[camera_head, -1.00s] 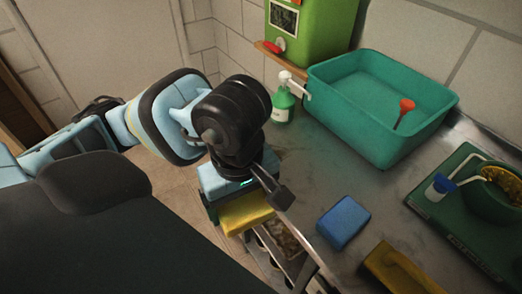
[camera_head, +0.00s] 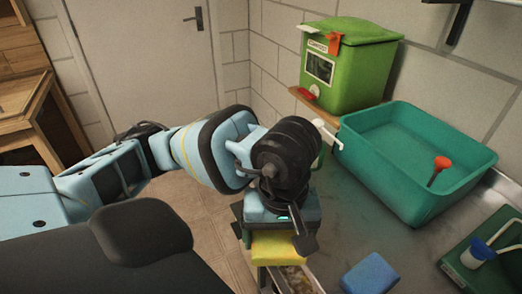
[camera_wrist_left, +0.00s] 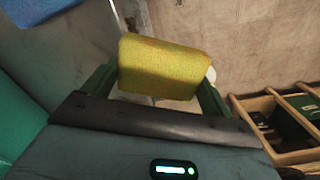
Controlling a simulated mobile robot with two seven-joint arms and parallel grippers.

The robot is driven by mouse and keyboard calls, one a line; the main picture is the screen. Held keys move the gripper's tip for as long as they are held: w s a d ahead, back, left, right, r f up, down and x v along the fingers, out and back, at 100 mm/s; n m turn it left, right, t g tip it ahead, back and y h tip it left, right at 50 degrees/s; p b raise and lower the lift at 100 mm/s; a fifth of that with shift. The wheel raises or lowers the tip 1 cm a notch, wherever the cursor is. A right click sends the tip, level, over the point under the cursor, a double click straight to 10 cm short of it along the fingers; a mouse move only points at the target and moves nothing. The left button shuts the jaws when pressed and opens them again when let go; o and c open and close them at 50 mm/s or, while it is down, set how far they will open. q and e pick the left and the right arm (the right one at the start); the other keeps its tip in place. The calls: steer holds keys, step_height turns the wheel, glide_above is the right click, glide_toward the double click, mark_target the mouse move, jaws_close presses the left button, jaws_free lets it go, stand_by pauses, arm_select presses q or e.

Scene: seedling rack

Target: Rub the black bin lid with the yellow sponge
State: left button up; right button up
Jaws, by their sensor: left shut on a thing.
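The yellow sponge (camera_head: 278,249) is held in my left gripper (camera_head: 277,232), beside the front edge of the counter. It also shows in the left wrist view (camera_wrist_left: 163,70), flat between the two green fingers, which are shut on its sides. The sponge is clear of the counter, over the floor side. I cannot make out a black bin lid in either view; the compost bin (camera_head: 345,75) on the shelf has a green lid. My right gripper is not in view.
A blue sponge (camera_head: 370,274) lies near the front edge. A green tray (camera_head: 455,270) is at right. My wrist mostly hides the soap bottle. A door (camera_head: 150,60) stands behind; floor is open at left.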

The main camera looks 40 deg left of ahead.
arm_select(q)
steer(key=w+m, duration=0.5)
steer(key=w+a+m, duration=0.1)
steer(key=w+m, duration=0.1)
steer(key=w, duration=0.1)
steer(key=shift+w+a+f+m, duration=0.1)
steer(key=shift+w+f+m, duration=0.1)
steer(key=shift+f+m, duration=0.1)
steer(key=shift+w+a+m, duration=0.2)
steer(key=shift+w+m, duration=0.5)
